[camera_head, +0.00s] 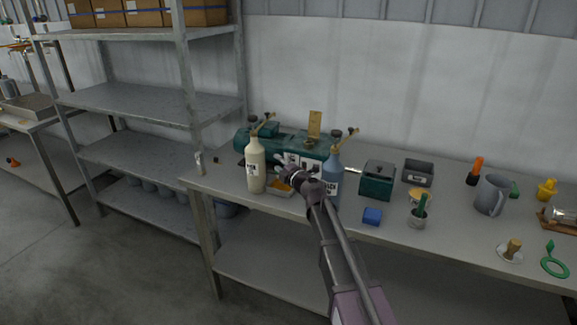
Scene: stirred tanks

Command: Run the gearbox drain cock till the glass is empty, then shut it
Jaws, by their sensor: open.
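A dark green gearbox and motor unit (262,134) stands at the back of the steel bench. White labels show on its front. My gripper (281,166) is open in front of it, between a cream bottle and a grey-blue bottle, and seems empty. A shallow tray with something yellow-orange (279,186) sits just below my gripper. My gripper and arm hide part of the gearbox front. I cannot make out the drain cock or the glass, nor any contact with them.
The cream bottle (255,166) is close left of my gripper; the grey-blue bottle (331,180) is close right. A green box (377,182), blue block (372,216) and grey jug (491,194) stand further right. Steel shelving (150,98) is left.

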